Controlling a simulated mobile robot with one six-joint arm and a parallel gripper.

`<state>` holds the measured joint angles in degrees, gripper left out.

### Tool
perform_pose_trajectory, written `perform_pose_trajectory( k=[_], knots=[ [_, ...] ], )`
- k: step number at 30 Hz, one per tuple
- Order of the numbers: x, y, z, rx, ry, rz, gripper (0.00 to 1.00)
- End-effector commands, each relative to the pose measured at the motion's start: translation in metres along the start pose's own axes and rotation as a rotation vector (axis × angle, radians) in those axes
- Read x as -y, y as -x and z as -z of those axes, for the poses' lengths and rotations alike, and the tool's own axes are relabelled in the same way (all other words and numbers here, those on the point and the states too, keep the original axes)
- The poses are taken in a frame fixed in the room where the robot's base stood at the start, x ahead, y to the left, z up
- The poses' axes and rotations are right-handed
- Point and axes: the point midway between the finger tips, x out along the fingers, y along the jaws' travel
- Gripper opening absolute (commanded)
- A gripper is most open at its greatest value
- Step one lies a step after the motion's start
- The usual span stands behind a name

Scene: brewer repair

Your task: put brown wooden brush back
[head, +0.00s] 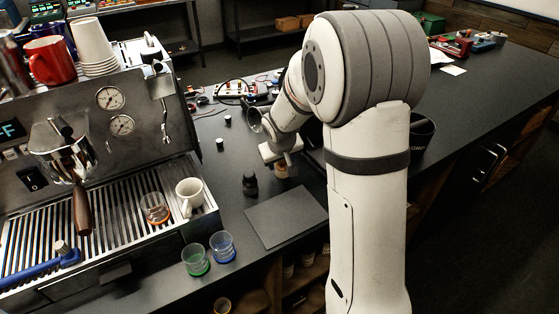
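My gripper (287,160) is over the dark counter, right of the espresso machine, seen from behind my white arm. A small orange-brown piece (282,171) shows just below the gripper. It may be part of the brown wooden brush, but it is too small to be sure. I cannot tell whether the fingers are open or shut on it. No other brush is clear in this view, and my arm hides part of the counter.
A dark flat mat (286,217) lies in front of the gripper, with a small black bottle (250,184) beside it. The espresso machine (110,125) stands left, with a white mug (189,196) on its tray. Two cups, green (195,260) and blue (222,247), stand near the counter edge.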

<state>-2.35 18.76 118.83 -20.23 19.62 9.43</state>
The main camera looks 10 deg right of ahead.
Motion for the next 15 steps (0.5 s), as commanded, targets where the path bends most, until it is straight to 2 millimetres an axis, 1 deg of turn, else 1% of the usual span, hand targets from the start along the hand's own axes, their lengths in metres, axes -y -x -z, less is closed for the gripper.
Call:
perform_pose_trajectory(
  k=[1, 3, 4, 11, 15],
  knots=[
    [0.0001, 0.0003, 0.0001, 0.0, 0.0, 0.0, 0.54],
    [0.0002, 0.0003, 0.0001, 0.0, 0.0, 0.0, 0.59],
    [0.0002, 0.0003, 0.0002, 0.0, 0.0, 0.0, 0.6],
    [0.0003, 0.0013, 0.0006, 0.0, 0.001, 0.0, 0.6],
    [0.0, 0.0101, 0.0019, -0.002, 0.001, 0.0, 0.6]
  ],
)
